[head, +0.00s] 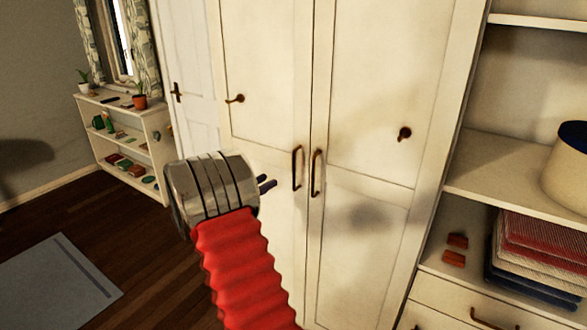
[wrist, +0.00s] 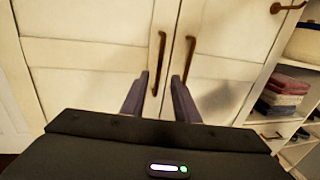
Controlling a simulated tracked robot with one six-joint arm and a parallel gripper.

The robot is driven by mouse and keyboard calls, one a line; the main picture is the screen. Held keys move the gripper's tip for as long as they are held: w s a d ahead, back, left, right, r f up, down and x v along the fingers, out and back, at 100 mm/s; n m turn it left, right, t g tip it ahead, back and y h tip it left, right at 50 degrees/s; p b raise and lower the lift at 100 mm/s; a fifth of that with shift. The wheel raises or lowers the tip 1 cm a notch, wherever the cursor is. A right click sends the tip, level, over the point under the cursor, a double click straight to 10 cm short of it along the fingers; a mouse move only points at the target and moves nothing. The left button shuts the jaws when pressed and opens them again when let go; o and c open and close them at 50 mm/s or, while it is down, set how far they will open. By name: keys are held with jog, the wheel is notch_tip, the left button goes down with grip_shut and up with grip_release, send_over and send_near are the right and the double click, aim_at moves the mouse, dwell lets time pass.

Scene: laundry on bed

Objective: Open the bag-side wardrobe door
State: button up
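The wardrobe has two cream doors, both closed: the left door (head: 262,60) and the right door (head: 375,75). Each has an upright dark bronze bar handle by the middle seam, the left handle (head: 297,168) and the right handle (head: 316,173). No bag is in view, so I cannot tell which door is bag-side. My gripper (head: 267,185) is in front of the left door, to the left of both handles in the head view. In the wrist view its fingers (wrist: 160,85) are apart and empty, with the left handle (wrist: 161,62) beyond the gap and the right handle (wrist: 188,58) beyond the right fingertip.
Dark knobs sit on the left door (head: 235,99) and right door (head: 404,133). Open shelves at right hold a round basket (head: 568,170) and folded cloths (head: 540,245). A low bookshelf (head: 125,140) stands at far left. Wooden floor (head: 140,245) is clear beside a rug (head: 60,285).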

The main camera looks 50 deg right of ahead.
jog(key=shift+d, duration=0.15)
jog(key=d, duration=0.4)
jog(key=s+d, duration=0.1)
jog(key=d, duration=0.8)
jog(key=shift+s+d, duration=0.2)
jog(key=shift+d, duration=0.05)
jog(key=shift+c, duration=0.3)
grip_shut()
